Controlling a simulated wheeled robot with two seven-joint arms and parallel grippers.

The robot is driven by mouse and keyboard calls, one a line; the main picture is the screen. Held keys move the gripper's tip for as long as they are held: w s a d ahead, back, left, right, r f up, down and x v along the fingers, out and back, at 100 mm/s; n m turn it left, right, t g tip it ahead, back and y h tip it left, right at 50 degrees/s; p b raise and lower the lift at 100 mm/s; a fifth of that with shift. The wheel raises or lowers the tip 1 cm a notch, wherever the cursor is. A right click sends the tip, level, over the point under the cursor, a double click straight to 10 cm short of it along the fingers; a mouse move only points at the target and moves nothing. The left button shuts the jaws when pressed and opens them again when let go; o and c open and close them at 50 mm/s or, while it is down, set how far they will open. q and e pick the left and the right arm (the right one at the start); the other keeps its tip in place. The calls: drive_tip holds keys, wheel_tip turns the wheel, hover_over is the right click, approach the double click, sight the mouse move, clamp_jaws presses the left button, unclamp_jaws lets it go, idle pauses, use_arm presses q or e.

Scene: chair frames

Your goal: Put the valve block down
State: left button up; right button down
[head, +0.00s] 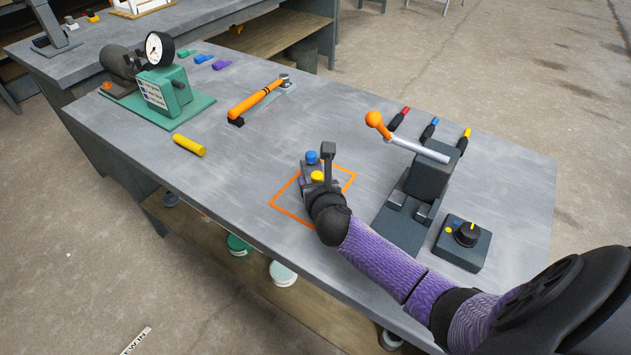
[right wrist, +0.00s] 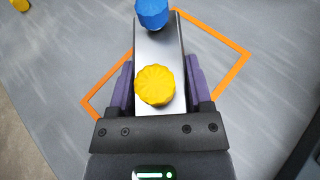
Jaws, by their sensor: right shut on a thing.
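The valve block (head: 306,171) is a grey metal block with a blue knob (head: 312,157) and a yellow knob (head: 317,176) on top. My right gripper (head: 318,184) is shut on it, with a finger on each long side. In the right wrist view the block (right wrist: 158,50) lies between the purple-sided fingers, over the orange square outline (right wrist: 212,30) marked on the table. In the head view the outline (head: 283,210) is partly hidden by the block and my arm. I cannot tell whether the block's underside touches the table. My left gripper is not in view.
A lever press with an orange ball handle (head: 375,119) and a dark dial box (head: 462,243) stand right of the outline. A yellow cylinder (head: 189,145), an orange-handled tool (head: 257,100) and a green gauge unit (head: 166,92) are to the left. Grey tabletop (head: 235,165) is bare left of the outline.

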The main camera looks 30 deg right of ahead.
drive_tip(key=shift+c, duration=1.3)
unclamp_jaws()
drive_tip(key=shift+o, duration=1.2)
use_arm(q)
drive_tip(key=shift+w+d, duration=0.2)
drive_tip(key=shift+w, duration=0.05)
use_arm(e)
drive_tip(key=shift+s+a+r+p, duration=0.1)
drive_tip(key=shift+s+r+p, duration=0.1)
drive_tip(key=shift+r+p, duration=0.2)
drive_tip(key=p+v, duration=0.5)
drive_tip(key=v, duration=0.6)
drive_tip(key=shift+f, duration=0.1)
drive_tip(key=shift+s+a, duration=0.15)
drive_tip(key=shift+s, duration=0.05)
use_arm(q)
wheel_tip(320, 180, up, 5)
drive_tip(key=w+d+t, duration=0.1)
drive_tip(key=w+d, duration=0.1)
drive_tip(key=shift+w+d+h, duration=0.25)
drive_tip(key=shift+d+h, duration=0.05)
